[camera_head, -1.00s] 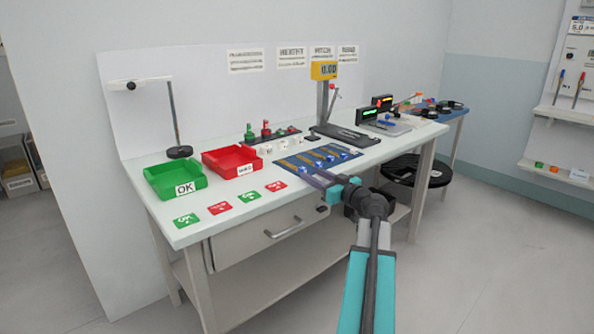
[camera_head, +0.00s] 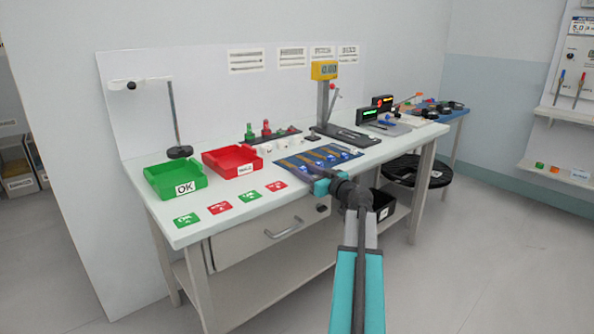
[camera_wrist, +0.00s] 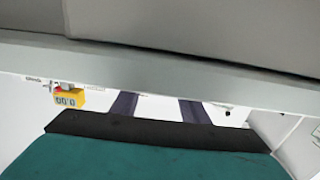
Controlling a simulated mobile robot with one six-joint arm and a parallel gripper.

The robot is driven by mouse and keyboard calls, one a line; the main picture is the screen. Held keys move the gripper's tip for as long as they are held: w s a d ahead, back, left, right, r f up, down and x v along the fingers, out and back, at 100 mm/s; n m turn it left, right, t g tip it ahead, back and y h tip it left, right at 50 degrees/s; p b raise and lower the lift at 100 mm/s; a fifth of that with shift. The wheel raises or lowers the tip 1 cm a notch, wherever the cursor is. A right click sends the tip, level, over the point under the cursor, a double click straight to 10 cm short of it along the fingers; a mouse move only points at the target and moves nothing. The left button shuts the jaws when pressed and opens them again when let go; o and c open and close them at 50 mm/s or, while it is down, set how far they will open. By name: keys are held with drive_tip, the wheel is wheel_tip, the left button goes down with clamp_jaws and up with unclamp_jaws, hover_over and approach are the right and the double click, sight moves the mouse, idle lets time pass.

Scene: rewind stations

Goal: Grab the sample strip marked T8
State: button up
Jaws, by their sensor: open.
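The sample strips (camera_head: 325,152) are thin copper-coloured pieces with blue and white ends, lying on a blue mat (camera_head: 353,149) on the workbench. Their marks are too small to read, so I cannot tell which is T8. My gripper (camera_head: 283,164) reaches over the front of the bench at the mat's left part, with its fingers pointing left and away. In the wrist view my gripper (camera_wrist: 157,98) has its two dark fingers apart with nothing seen between them. No strip shows in the wrist view.
A green OK bin (camera_head: 160,187) and a red bin (camera_head: 222,168) stand left on the bench. Green and red cards lie before them. A yellow display (camera_head: 324,70) on a stand rises behind the mat. A drawer (camera_head: 265,235) is below the bench's front edge.

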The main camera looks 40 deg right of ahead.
sight(292, 165)
drive_tip(key=shift+w+d, duration=0.1)
drive_tip(key=shift+w, duration=0.95)
drive_tip(key=shift+c, duration=0.2)
clamp_jaws()
